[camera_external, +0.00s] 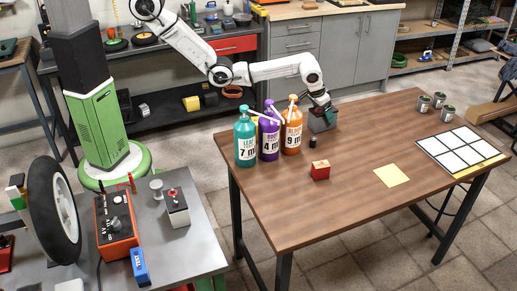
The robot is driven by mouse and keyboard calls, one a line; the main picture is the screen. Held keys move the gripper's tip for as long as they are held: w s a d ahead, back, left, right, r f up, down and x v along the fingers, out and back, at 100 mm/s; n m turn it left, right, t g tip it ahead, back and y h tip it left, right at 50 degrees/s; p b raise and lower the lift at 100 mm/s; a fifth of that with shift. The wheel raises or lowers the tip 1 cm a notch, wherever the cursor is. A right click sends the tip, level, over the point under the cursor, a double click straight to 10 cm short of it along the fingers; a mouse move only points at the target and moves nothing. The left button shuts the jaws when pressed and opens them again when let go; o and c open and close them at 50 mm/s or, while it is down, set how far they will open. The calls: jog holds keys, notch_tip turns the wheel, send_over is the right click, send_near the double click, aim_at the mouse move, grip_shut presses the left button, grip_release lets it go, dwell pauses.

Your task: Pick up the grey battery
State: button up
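A dark grey box (322,122), which looks like the grey battery, is at the far edge of the brown wooden table, right of the orange bottle. My gripper (324,106) points down directly at its top. The fingers are small and dark and overlap the box's top, so I cannot tell whether they are open or closed on it. I cannot tell whether the box touches the table. Another battery-like block (177,210), pale with a dark top and red parts, stands on the metal bench at left.
Teal (246,145), purple (269,139) and orange (292,134) pump bottles stand close left of my gripper. A small black item (312,142) and a red box (320,171) are nearer.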

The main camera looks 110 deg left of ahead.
jog(key=c, duration=1.5)
jog(key=shift+w+r, duration=0.1)
jog(key=shift+r, duration=0.05)
grip_shut()
